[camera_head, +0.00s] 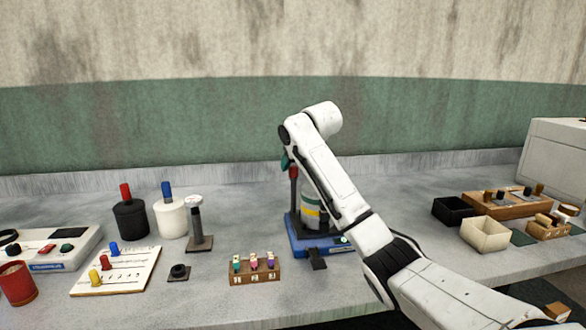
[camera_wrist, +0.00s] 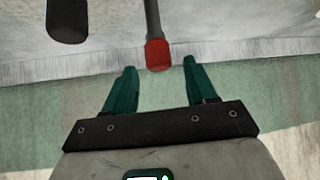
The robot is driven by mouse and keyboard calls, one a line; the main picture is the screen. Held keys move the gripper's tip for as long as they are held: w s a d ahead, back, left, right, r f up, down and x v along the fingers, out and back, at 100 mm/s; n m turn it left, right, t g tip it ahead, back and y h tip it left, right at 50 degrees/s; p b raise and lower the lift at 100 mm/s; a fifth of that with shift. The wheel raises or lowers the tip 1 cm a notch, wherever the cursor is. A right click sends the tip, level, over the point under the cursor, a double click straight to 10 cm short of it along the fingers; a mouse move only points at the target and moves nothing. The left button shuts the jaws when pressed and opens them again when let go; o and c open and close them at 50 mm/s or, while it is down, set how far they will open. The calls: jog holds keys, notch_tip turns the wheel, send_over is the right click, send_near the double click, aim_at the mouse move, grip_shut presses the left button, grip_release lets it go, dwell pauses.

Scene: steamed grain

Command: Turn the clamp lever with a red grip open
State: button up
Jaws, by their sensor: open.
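The clamp lever's red grip (camera_head: 293,172) stands at the top of a dark rod on a blue-based device (camera_head: 298,243), partly hidden behind my arm. In the wrist view the red grip (camera_wrist: 157,55) hangs on its grey rod between the tips of my two green fingers, with a gap on each side. My gripper (camera_wrist: 160,66) is open and empty. In the head view only a bit of my gripper (camera_head: 286,160) shows, just left of the red grip and close to it; the rest is hidden by my arm.
A dark rounded bar (camera_wrist: 67,18) is left of the lever in the wrist view. A wooden block with coloured pegs (camera_head: 255,270) and a post on a plate (camera_head: 198,225) stand left of the device. Black (camera_head: 453,210) and cream (camera_head: 485,234) bins are at right.

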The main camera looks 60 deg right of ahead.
jog(key=shift+x, duration=1.45)
jog(key=c, duration=1)
jog(key=shift+o, duration=0.2)
jog(key=shift+r+p, duration=0.1)
jog(key=shift+p, duration=0.2)
jog(key=shift+r+p, duration=0.1)
jog(key=shift+p, duration=0.3)
jog(key=shift+f+n, duration=0.2)
jog(key=shift+n, duration=0.1)
jog(key=o, duration=1)
jog(key=shift+c, duration=0.2)
